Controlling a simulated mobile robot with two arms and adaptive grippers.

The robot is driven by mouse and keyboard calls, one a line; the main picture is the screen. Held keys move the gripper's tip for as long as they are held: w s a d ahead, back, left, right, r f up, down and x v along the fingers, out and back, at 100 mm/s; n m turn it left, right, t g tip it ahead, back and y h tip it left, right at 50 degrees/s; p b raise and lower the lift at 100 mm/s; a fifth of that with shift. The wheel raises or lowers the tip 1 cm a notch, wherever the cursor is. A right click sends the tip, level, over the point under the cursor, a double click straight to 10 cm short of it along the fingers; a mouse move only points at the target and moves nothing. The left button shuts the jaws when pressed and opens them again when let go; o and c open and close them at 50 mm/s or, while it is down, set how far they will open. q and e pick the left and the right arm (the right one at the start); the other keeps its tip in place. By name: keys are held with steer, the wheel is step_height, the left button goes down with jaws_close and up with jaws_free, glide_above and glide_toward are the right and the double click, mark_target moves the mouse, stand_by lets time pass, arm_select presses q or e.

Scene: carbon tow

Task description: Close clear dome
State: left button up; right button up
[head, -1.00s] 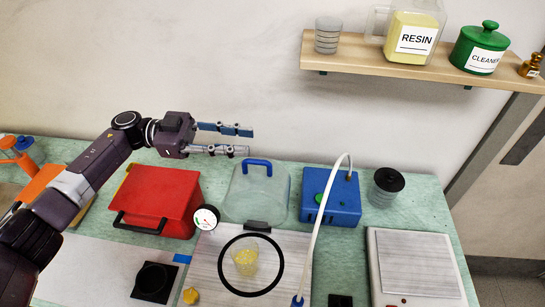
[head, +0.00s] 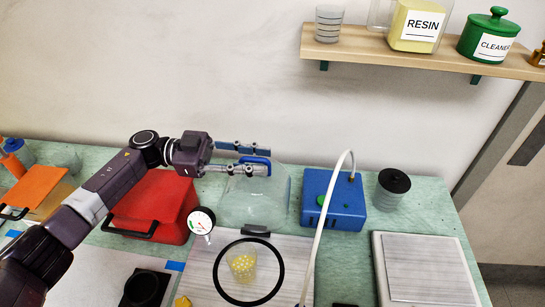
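The clear dome (head: 250,200) stands raised at the back of a grey plate (head: 205,280), with a blue handle (head: 262,160) at its top and a dark hinge (head: 256,231) at its base. A black ring (head: 223,292) lies on the plate and surrounds a clear cup (head: 242,263) holding yellow pieces. My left gripper (head: 268,158) is open, its two fingers pointing right at the dome's top. In the picture the lower finger overlaps the handle; I cannot tell whether they touch. My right gripper is not in view.
A red box (head: 158,205) stands left of the dome, with a gauge (head: 201,221) between. A blue pump (head: 334,199) with a white hose (head: 325,215) stands to the right. A wooden shelf (head: 400,54) with containers is above.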

arm_select(q)
steer(key=shift+s+d+p, duration=0.2)
steer(key=shift+d+p, duration=0.05)
steer(key=shift+d, duration=0.65)
steer(key=shift+s+d+p, duration=0.15)
steer(key=shift+d+p, duration=0.1)
steer(key=shift+d, duration=0.65)
jaws_close()
